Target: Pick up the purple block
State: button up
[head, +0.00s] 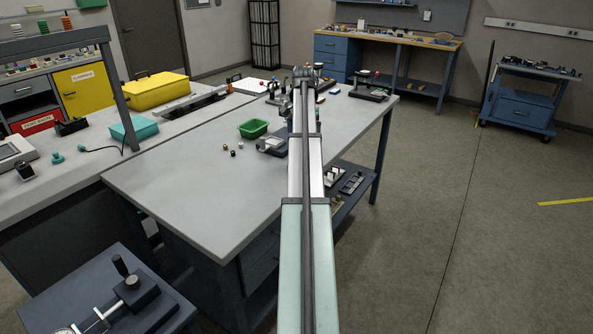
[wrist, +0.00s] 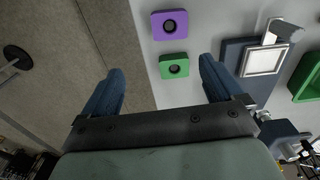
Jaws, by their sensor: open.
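The purple block (wrist: 171,25), a flat square with a dark round hole, lies on the pale tabletop near its edge in the wrist view. My gripper (wrist: 161,64) is open, its two blue fingers spread wide with nothing held between them. The purple block is beyond the fingertips, towards the top of the wrist view. A similar green block (wrist: 174,66) lies nearer, between the fingertips in the picture. I cannot make out the purple block in the head view, where my arm covers part of the table.
A blue-grey fixture with a pale square plate (wrist: 265,61) stands right of the blocks in the wrist view, with a green bin (wrist: 305,84) beyond it. In the head view, the green bin (head: 253,128) is on the workbench (head: 185,195), whose near part is clear.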

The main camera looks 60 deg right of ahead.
jog(key=shift+m, duration=0.4)
jog(key=f, duration=0.2)
jog(key=w+f, duration=0.1)
jog(key=f, duration=0.1)
jog(key=a+f, duration=0.1)
jog(key=f, duration=0.2)
jog(key=shift+w+a, duration=0.1)
jog(key=shift+w, duration=0.3)
jog(key=f, duration=0.4)
jog(key=shift+a, duration=0.3)
jog(key=shift+f, duration=0.55)
jog(key=c, duration=1.2)
